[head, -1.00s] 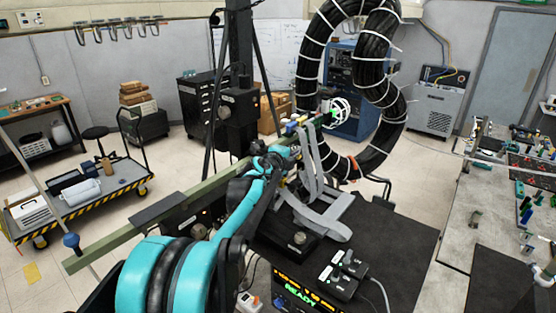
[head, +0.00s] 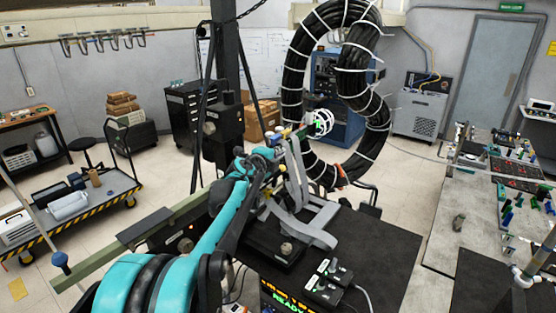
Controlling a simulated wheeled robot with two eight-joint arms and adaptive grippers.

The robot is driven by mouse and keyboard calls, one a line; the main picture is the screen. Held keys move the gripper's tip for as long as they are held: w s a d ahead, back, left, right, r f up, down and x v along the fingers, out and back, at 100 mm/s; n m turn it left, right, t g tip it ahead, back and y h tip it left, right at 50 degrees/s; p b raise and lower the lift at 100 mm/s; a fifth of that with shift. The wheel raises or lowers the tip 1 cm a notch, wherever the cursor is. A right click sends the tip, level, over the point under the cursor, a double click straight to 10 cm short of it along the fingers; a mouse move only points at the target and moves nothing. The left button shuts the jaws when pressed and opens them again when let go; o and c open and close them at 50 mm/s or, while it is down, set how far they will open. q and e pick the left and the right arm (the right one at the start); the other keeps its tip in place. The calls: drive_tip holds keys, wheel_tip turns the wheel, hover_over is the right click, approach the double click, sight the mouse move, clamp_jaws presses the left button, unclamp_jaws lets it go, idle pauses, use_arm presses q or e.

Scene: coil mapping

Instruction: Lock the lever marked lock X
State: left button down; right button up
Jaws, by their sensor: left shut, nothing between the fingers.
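My left gripper (head: 272,166) is at the end of my teal arm, beside the green beam (head: 97,268) where grey straps (head: 297,170) hang. It is shut and looks empty; the fingertips are small and partly hidden by the arm. A black control box with switches and small white labels (head: 325,283) stands on the dark tabletop in front. The labels are too small to read, so I cannot tell which lever is marked lock X. A black block with a round knob (head: 287,248) lies under the straps. My right gripper is not in view.
A large black cable coil (head: 297,75) with white ties hangs behind the beam. A lit display reading READY (head: 288,301) is at the table's front. A grey bench with small parts (head: 440,240) stands at the right. The dark tabletop (head: 385,250) is clear at its right.

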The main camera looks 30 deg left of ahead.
use_arm(q)
wheel_tip(320, 180, up, 8)
drive_tip(key=s+d, duration=0.1)
drive_tip(key=s, duration=0.1)
drive_tip(key=shift+s+d+r, duration=0.15)
drive_tip(key=shift+d, duration=0.15)
